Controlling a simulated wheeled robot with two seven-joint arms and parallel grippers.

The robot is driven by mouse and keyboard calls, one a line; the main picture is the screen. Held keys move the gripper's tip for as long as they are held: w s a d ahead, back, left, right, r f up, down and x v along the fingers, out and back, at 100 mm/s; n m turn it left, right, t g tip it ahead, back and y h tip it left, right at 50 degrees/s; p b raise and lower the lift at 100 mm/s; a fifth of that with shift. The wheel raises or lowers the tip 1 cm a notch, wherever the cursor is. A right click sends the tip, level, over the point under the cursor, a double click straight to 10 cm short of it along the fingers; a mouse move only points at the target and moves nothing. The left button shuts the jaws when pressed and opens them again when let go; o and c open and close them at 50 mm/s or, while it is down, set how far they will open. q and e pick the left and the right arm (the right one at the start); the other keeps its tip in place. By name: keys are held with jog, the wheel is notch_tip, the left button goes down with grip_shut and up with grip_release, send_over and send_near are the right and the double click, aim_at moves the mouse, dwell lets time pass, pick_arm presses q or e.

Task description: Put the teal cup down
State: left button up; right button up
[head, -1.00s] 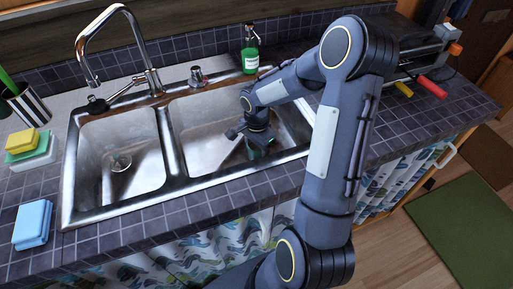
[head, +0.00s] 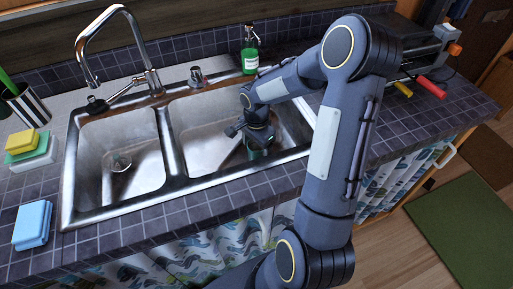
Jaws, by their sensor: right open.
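The teal cup (head: 254,153) is in the right basin of the steel sink, mostly hidden beneath my right gripper. Only a small teal part of it shows. My right gripper (head: 256,144) points down into that basin, right at the cup, and its jaws are open. I cannot tell whether the fingers touch the cup, since the wrist covers them. My left gripper is not in view.
The sink's left basin (head: 120,150) is empty, with a drain. A chrome faucet (head: 148,75) stands behind it. A green soap bottle (head: 250,55) stands behind the right basin. Sponges (head: 30,148) and a blue block (head: 33,224) lie on the left counter.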

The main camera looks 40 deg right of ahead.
notch_tip(320, 180, up, 11)
jog(key=s+a+r+n+t, duration=0.1)
jog(key=s+a+r+n, duration=0.1)
jog(key=s+a+n, duration=0.1)
jog(key=s+a+r+n+t+y, duration=0.1)
jog(key=s+a+r+n, duration=0.1)
jog(key=s+a+n, duration=0.2)
jog(key=s+a+r+n+t+y, duration=0.1)
jog(key=s+a+r+n+t, duration=0.1)
jog(key=s, duration=0.4)
jog(key=shift+s+a+r+n, duration=0.1)
jog(key=shift+a+r+n, duration=0.15)
jog(key=shift+a+n, duration=0.25)
jog(key=shift+s+a+r+n, duration=0.1)
jog(key=shift+a+r+n, duration=0.1)
jog(key=shift+a+n, duration=0.25)
jog(key=s+a+n, duration=0.1)
jog(key=s+a+n+t+y, duration=0.1)
jog(key=s+n, duration=0.1)
jog(key=s+a+f+n, duration=0.1)
jog(key=a, duration=0.1)
jog(key=shift+s+n+t+y, duration=0.2)
jog(key=shift+n+t+y, duration=0.1)
jog(key=shift+y, duration=0.1)
jog(key=shift+r+p, duration=0.6)
jog(key=shift+p, duration=0.15)
jog(key=shift+f, duration=0.15)
